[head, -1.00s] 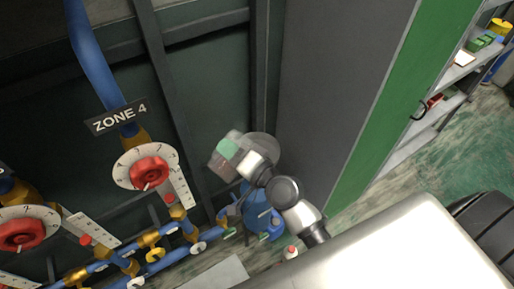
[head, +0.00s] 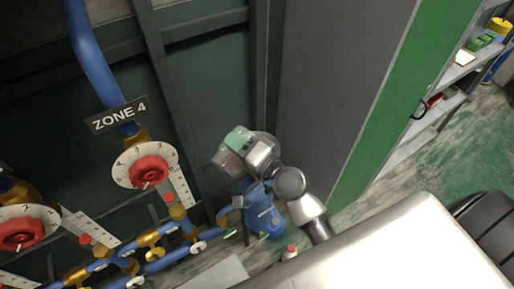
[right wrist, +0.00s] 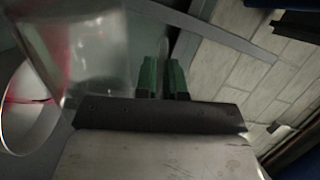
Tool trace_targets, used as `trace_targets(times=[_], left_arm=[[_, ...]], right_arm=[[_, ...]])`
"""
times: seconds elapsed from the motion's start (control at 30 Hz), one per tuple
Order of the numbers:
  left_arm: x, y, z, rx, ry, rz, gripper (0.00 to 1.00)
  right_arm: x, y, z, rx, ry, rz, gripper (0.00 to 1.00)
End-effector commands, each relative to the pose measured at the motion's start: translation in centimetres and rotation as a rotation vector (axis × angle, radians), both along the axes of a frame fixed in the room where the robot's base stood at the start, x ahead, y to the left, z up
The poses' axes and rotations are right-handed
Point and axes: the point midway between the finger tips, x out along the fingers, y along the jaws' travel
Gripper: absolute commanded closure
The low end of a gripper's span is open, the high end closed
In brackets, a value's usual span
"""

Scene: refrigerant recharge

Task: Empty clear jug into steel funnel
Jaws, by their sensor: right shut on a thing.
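My right gripper (head: 240,141) is high in front of the dark wall frame, near the corner of the grey cabinet. It is shut on the clear jug (head: 228,162), which is tilted to the left in the head view. In the right wrist view the gripper's green fingers (right wrist: 163,80) are close together, with the see-through jug (right wrist: 92,45) beside them. A round metal rim (right wrist: 48,128), which looks like the steel funnel, shows at the left edge with red inside. I cannot make out the funnel clearly in the head view. My left gripper is not in view.
A blue tank (head: 262,212) stands on the floor below the jug. Blue pipes with red-knobbed dials (head: 148,170) run along the left. A grey cabinet (head: 335,90) with a green edge is right of the gripper. Shelves (head: 437,120) stand farther right.

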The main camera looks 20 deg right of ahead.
Motion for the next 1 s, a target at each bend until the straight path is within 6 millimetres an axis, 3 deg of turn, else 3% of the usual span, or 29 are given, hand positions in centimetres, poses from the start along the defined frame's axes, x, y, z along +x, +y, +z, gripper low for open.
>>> trace_targets(times=[1.0], left_arm=[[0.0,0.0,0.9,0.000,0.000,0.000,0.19]], right_arm=[[0.8,-1.6,0.7,0.110,0.051,0.000,1.00]])
